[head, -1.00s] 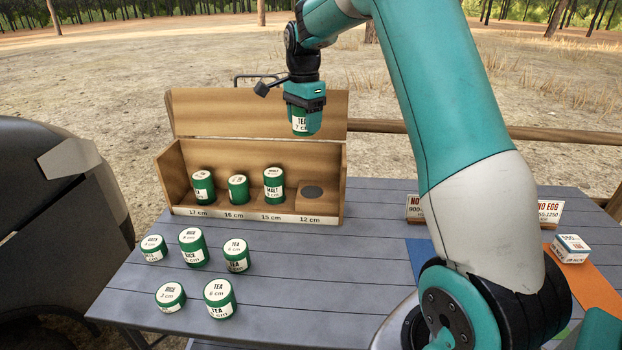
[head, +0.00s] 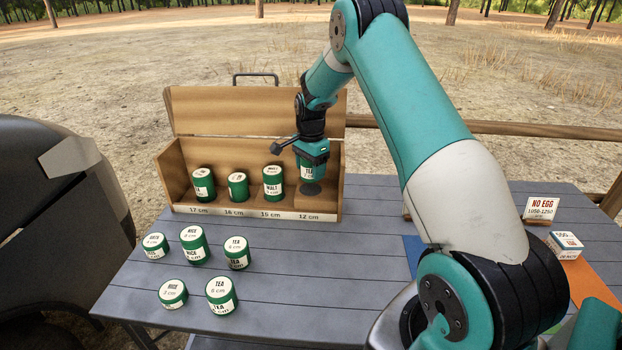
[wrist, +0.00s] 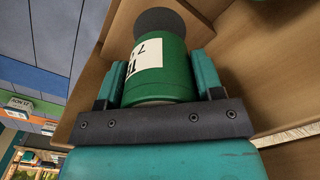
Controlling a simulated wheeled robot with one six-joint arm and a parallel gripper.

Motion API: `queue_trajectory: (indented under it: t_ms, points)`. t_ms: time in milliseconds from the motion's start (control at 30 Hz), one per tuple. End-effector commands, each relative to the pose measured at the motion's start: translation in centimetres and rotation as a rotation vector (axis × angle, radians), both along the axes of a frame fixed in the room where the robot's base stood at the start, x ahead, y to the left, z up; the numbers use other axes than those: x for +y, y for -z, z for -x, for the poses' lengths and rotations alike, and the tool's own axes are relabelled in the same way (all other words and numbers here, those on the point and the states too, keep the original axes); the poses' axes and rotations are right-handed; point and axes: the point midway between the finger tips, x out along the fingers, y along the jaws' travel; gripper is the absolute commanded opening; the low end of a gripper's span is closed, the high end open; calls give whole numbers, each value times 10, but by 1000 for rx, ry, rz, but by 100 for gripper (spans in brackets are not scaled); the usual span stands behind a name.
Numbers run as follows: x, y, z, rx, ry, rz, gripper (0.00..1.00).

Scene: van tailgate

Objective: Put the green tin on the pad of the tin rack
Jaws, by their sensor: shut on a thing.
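My gripper (head: 314,158) is shut on a green tin (head: 307,172) with a white label reading TEA. It holds the tin upright inside the wooden tin rack (head: 232,110), over the dark round pad (head: 310,188) in the 12 cm place at the right. In the head view the tin's bottom is just above the pad or close to it; I cannot tell whether they touch. In the wrist view the tin (wrist: 172,78) sits between both fingers, and the dark pad (wrist: 164,20) shows beyond its end.
Three green tins stand in the rack's other places, the nearest marked MALT (head: 273,184). Several more tins, such as a TEA tin (head: 221,295), stand on the grey table (head: 290,270) in front.

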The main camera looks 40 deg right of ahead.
Motion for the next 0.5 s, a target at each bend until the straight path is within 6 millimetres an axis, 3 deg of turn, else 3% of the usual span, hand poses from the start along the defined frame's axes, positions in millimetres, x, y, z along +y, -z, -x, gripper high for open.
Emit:
queue_trajectory:
  t_ms: [233, 500]
  points:
    - [0, 36, 1, 3, 0, -1, 34]
    - [0, 39, 0, 1, 0, 0, 34]
